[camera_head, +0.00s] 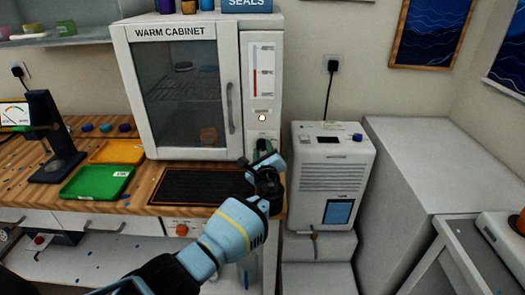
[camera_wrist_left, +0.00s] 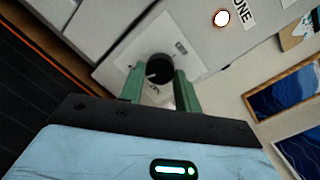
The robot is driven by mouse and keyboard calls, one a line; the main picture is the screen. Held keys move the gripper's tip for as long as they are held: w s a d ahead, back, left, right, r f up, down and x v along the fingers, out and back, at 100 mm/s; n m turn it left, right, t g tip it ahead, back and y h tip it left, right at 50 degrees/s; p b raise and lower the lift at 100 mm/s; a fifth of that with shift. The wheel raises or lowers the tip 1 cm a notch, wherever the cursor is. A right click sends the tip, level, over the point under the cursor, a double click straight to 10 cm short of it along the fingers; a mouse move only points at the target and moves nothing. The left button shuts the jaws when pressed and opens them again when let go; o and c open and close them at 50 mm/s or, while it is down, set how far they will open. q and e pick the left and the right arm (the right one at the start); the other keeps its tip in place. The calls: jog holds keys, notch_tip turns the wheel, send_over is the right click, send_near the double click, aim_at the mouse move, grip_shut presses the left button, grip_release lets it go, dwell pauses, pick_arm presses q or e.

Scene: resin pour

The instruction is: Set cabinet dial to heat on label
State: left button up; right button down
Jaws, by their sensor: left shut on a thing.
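The warm cabinet (camera_head: 133,95) is white with a glass door and stands on the wooden counter. Its dial is a round black knob (camera_wrist_left: 157,66) on a pale plate with small marks, too small to read. My left gripper (camera_head: 264,150) reaches the lower part of the cabinet's right-hand panel. In the left wrist view its two green fingers (camera_wrist_left: 158,82) are shut on the dial, one on each side. My right gripper is in neither view.
A black mat (camera_head: 200,199) lies in front of the cabinet, with green (camera_head: 96,195) and orange (camera_head: 117,151) trays to its left. A white unit (camera_head: 333,170) with a blue screen stands right of the cabinet. A grey block (camera_head: 420,150) stands farther right.

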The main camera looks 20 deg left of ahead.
pick_arm(q)
jog(key=shift+r+m, duration=0.15)
jog(key=shift+m, duration=0.95)
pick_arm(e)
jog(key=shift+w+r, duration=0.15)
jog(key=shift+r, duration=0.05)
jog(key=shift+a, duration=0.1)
pick_arm(q)
jog(key=o, duration=1)
jog(key=shift+c, duration=0.2)
jog(key=p+v, duration=0.1)
jog(key=v, duration=0.2)
jog(key=p+v, duration=0.1)
jog(key=v, duration=0.3)
jog(key=shift+s+d+f, duration=0.1)
jog(key=shift+s+f, duration=0.15)
jog(key=shift+s, duration=0.05)
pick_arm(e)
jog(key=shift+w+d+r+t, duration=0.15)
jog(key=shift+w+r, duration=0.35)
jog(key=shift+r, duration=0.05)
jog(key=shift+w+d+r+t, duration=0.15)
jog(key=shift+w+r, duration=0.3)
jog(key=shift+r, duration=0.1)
